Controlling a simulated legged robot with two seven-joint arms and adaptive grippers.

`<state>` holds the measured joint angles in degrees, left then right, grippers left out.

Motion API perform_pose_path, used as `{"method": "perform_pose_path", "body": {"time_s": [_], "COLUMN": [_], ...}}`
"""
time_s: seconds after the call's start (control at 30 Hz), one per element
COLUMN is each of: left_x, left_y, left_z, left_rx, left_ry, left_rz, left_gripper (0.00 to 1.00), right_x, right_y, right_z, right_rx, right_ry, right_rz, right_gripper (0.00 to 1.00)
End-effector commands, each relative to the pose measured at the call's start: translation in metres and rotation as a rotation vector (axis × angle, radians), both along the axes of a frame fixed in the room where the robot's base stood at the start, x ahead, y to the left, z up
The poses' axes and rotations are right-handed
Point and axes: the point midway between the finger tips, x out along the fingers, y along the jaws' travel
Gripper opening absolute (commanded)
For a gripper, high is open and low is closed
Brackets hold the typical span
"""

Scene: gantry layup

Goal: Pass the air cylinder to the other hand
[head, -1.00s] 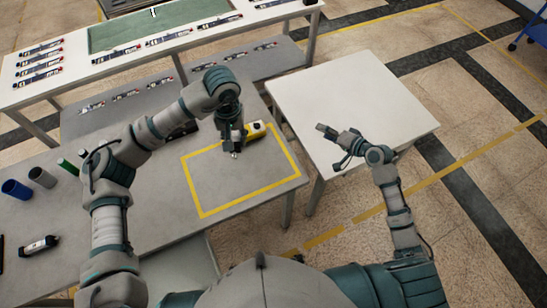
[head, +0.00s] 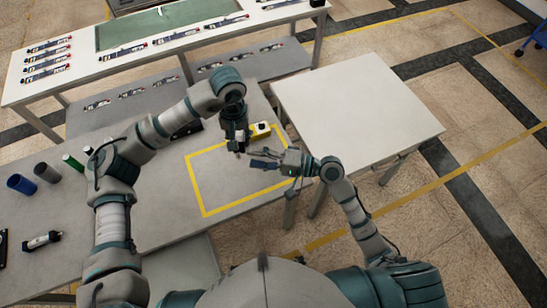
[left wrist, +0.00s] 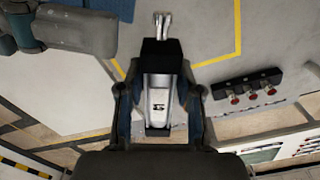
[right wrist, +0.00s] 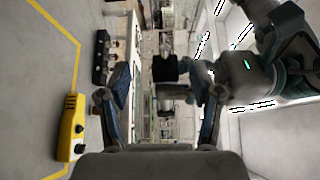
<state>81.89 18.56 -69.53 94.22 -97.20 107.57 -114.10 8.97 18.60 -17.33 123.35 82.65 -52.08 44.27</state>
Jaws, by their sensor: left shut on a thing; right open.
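The air cylinder (left wrist: 158,103) has a silver body, black end caps and a pale forked end. My left gripper (head: 236,142) is shut on it, above the marked area of the table, and the left wrist view shows it between both fingers. My right gripper (head: 262,160) is open and points left, close to the left gripper. In the right wrist view the cylinder (right wrist: 165,68) shows between the open right fingers, with the left gripper to its right. I cannot tell whether the right fingers touch it.
A yellow box (head: 260,130) stands just behind the grippers, at the corner of the yellow outline (head: 203,190). A black box with red knobs (left wrist: 246,90) is also near. Several tubes and another cylinder (head: 41,242) are at the left. A bare white table (head: 350,105) is at the right.

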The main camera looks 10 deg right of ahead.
Motion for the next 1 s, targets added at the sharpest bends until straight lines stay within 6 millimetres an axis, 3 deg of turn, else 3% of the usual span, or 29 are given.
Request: {"method": "perform_pose_path", "body": {"time_s": [0.1,0.3,0.73,0.77,1.0], "left_x": [0.0,0.0,0.0,0.0,0.0], "left_y": [0.001,-0.001,-0.002,-0.002,-0.001], "left_z": [0.001,0.001,0.001,0.001,0.001], "left_rx": [-0.001,0.001,0.001,0.001,-0.001], "left_ry": [-0.001,-0.001,-0.001,-0.001,-0.002], "left_rz": [0.0,0.0,0.0,0.0,0.0], "left_gripper": [0.0,0.0,0.0,0.0,0.0], "right_x": [0.008,0.017,0.02,0.02,0.02], "right_y": [0.024,0.048,0.058,0.058,0.059], "right_z": [0.001,0.0,0.0,0.0,-0.001], "right_rx": [0.003,0.003,0.001,0.0,-0.003], "right_ry": [-0.001,-0.001,-0.001,-0.001,0.001], "right_rz": [0.001,-0.001,-0.001,-0.001,-0.001], "right_gripper": [0.65,0.65,0.65,0.6,0.0]}}
